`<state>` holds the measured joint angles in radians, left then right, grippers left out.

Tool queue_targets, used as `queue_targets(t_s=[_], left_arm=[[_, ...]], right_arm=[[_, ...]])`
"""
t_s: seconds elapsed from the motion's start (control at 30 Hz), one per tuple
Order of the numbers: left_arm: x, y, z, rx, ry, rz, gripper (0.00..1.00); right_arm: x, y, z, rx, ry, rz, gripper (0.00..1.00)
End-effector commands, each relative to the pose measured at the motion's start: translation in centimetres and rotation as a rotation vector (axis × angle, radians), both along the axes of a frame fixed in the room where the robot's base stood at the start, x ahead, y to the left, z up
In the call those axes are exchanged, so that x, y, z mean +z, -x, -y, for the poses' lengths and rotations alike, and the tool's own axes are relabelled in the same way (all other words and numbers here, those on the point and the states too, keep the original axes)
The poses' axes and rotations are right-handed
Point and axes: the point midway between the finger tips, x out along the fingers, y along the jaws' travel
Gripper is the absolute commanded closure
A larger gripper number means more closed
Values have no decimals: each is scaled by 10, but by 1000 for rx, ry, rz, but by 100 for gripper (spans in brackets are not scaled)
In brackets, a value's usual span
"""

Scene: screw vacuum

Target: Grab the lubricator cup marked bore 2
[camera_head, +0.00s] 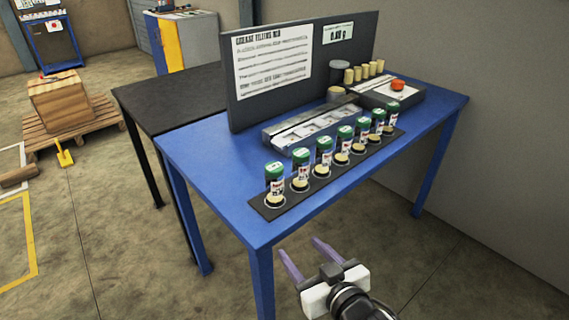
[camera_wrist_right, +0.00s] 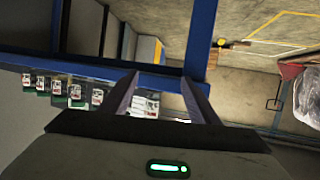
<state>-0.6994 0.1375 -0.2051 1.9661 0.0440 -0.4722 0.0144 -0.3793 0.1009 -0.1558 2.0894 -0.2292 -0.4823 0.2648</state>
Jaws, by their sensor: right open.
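Several lubricator cups with green caps, white labels and cream bases stand in a row on a black strip (camera_head: 318,190) along the table's front edge. The front-left cup (camera_head: 274,181) is nearest; the row runs to the far right cup (camera_head: 379,118). The bore markings are too small to read, so I cannot tell which cup is bore 2. Cups (camera_wrist_right: 76,92) also show at the left of the right wrist view. My right gripper (camera_head: 298,245) is open and empty, in front of the table's near edge and apart from the cups. My left gripper is not in view.
The blue table (camera_head: 200,160) carries a dark sign board (camera_head: 300,65), a grey tray (camera_head: 310,125) and a box with an orange-red button (camera_head: 397,85). A black table (camera_head: 165,100) adjoins left. A pallet with a carton (camera_head: 62,103) stands on the floor behind.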

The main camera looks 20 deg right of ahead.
Motion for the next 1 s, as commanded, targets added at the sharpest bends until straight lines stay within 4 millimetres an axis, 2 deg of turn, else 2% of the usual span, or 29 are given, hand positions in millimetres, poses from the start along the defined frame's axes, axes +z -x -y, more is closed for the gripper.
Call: queue_targets(t_s=[0.03, 0.1, 0.23, 0.37, 0.5, 0.77, 1.0], left_arm=[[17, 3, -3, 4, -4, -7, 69], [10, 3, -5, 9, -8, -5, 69], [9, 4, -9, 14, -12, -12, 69], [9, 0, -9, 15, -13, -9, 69], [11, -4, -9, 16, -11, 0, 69], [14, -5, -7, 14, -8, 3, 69], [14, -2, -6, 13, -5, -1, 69]], right_arm=[[50, -18, 7, -26, -1, 66, 45], [70, -36, 5, -19, -14, 175, 45], [106, -55, 0, 3, -32, 308, 45], [115, -74, -4, 11, -34, 342, 45], [113, -95, -5, 12, -36, 340, 45], [112, -117, -6, 11, -34, 337, 45], [110, -152, -8, 12, -36, 337, 45]])
